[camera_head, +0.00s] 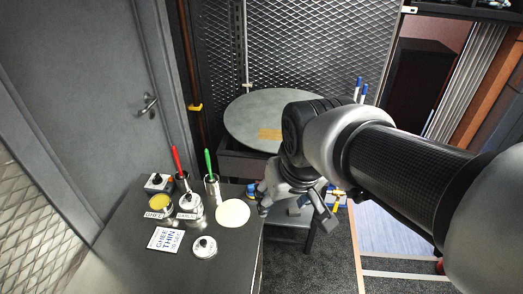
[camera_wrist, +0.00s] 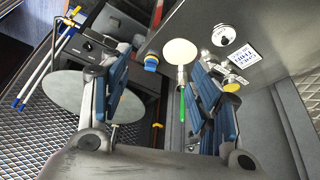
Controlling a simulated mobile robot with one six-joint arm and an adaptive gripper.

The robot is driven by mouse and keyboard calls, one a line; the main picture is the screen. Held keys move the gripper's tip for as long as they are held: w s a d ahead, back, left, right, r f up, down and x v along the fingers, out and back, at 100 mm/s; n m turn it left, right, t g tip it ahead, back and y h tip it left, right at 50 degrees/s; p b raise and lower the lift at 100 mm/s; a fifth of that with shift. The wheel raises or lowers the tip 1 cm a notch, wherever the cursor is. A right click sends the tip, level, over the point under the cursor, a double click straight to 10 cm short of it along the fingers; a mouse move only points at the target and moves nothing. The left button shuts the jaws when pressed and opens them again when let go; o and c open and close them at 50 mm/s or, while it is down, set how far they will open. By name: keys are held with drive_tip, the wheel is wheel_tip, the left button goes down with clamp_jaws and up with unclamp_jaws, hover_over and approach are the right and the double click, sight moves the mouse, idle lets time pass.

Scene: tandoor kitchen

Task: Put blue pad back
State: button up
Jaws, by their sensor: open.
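My gripper (camera_head: 295,200) is open, just right of the counter, above a small low table. In the wrist view its two fingers with blue ribbed inner faces stand wide apart, with nothing held between them (camera_wrist: 160,90).
The dark counter (camera_head: 125,215) holds a yellow tin (camera_head: 160,203), a lidded pot (camera_head: 190,207), red and green brushes in holders, a pale disc (camera_head: 233,212) and a ghee card (camera_head: 165,240). A round grey griddle (camera_head: 255,110) is behind. Blue-ended sticks (camera_head: 358,88) stand beyond my arm.

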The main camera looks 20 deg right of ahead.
drive_tip(key=s, duration=1.1)
drive_tip(key=shift+s+f, duration=0.35)
drive_tip(key=shift+s, duration=0.05)
